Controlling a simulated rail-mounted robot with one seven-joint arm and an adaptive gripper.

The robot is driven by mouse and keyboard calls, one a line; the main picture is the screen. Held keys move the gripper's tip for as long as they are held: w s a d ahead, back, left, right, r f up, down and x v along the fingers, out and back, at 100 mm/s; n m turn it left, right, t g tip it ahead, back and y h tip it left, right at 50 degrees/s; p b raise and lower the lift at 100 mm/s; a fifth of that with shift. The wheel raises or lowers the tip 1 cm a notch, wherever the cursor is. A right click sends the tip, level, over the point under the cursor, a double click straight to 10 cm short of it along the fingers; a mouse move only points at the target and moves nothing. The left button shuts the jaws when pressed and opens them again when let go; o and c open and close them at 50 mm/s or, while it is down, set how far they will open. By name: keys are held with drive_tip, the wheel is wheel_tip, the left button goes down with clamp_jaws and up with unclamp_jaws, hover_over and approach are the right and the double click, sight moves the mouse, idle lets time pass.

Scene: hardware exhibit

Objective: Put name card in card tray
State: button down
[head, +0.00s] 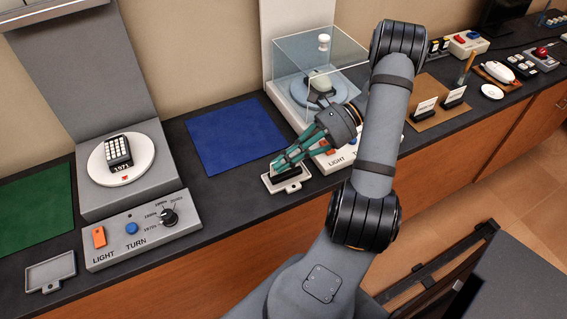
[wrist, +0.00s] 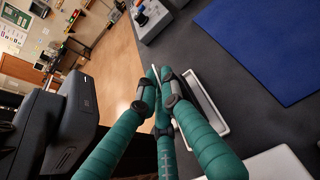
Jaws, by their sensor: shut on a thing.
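My gripper (head: 280,163) is shut on a name card and sits low over the card tray (head: 295,188) on the dark counter. The card is mostly hidden by the fingers; a thin pale edge of the name card (wrist: 154,70) shows at the fingertips in the wrist view. A black piece, seemingly the card's base, shows under the fingers within the tray's outline in the head view. I cannot tell whether it touches the tray floor. In the wrist view, the tray's pale rim (wrist: 222,128) lies right beside my gripper (wrist: 158,75).
An empty grey tray (head: 50,272) lies at the far left. Two other name cards (head: 427,106) (head: 455,96) stand on a brown mat. A control panel (head: 325,160) and a clear display case (head: 345,62) are close by my gripper. A blue mat (head: 235,135) lies clear.

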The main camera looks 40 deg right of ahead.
drive_tip(key=shift+f, duration=0.35)
drive_tip(key=shift+f, duration=0.2)
drive_tip(key=c, duration=1.9)
unclamp_jaws()
drive_tip(key=shift+d+r, duration=0.2)
drive_tip(key=shift+r, duration=0.1)
drive_tip(key=p+v, duration=0.1)
drive_tip(key=v, duration=1)
drive_tip(key=shift+s+d, duration=0.2)
drive_tip(key=shift+d, duration=0.1)
